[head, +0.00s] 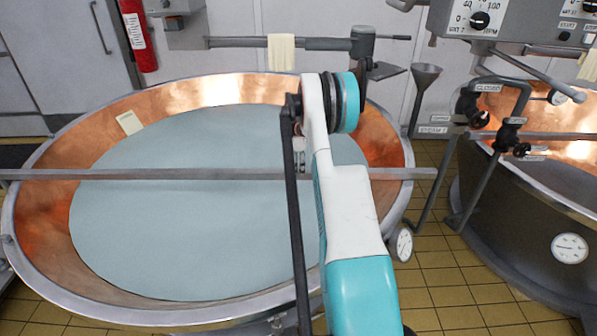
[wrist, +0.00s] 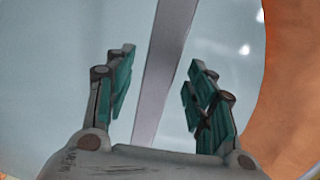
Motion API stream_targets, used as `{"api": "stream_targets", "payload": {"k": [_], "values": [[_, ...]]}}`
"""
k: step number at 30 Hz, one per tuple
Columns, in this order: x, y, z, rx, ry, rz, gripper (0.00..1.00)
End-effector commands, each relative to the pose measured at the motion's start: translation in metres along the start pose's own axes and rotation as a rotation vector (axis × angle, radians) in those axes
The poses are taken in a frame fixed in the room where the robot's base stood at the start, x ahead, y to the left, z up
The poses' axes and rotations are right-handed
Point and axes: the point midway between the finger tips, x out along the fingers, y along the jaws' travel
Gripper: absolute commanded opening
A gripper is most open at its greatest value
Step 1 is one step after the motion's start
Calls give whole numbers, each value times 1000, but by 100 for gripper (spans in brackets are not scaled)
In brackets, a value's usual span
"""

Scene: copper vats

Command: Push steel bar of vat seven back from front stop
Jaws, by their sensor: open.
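The steel bar (head: 190,174) lies straight across a large copper vat (head: 385,130), spanning it from left to right in the head view. The vat holds a pale blue-grey liquid (head: 150,240). In the wrist view the bar (wrist: 163,60) runs lengthwise between the two finger pads in the picture. My gripper (wrist: 160,75) is open, with nothing held between its fingers. I cannot tell whether a finger touches the bar. In the head view my arm hides most of the gripper and the bar's middle right. I cannot make out a front stop or the vat's number.
A second copper vat (head: 530,215) stands at right, with pipes and valves (head: 512,135) between. A dial gauge (head: 402,244) hangs near the first vat's right rim. A cloth (head: 281,52) hangs on a rear pipe. Tiled floor (head: 440,270) shows between the vats.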

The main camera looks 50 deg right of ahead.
Motion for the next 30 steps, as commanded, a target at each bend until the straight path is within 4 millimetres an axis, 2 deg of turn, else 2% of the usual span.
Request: {"api": "stream_targets", "payload": {"k": [1,6,13,19,30], "values": [[-12,0,0,0,0,0,50],[-47,0,0,0,0,0,50],[-81,0,0,0,0,0,50],[-91,0,0,0,0,0,50],[-91,0,0,0,0,0,50]]}}
